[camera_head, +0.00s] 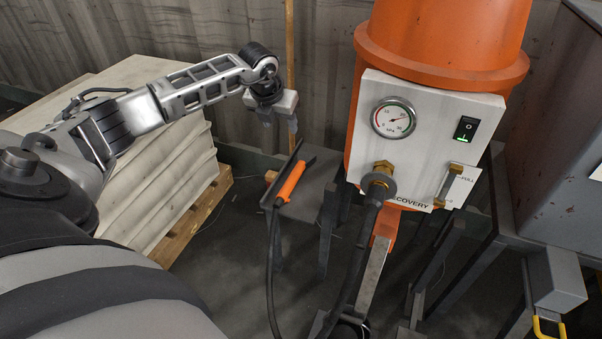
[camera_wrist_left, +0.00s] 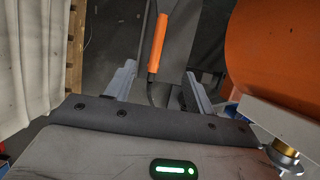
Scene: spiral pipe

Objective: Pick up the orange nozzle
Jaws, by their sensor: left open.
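The orange nozzle (camera_head: 291,182) rests tilted on a small dark metal stand (camera_head: 312,180), with a black hose running down from its lower end. My left gripper (camera_head: 280,127) is open and empty, above and slightly behind the nozzle in the head view, apart from it. In the left wrist view the orange nozzle (camera_wrist_left: 158,42) shows beyond the gripper (camera_wrist_left: 155,85), roughly in line with the gap between the two fingers. My right gripper does not show in either view.
An orange tank (camera_head: 440,40) with a white gauge panel (camera_head: 430,110) stands just right of the stand. Stacked pale sheets (camera_head: 180,165) on a wooden pallet (camera_head: 195,215) are at left. A thick black hose (camera_head: 360,250) hangs from the panel. A grey cabinet (camera_head: 560,130) is at far right.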

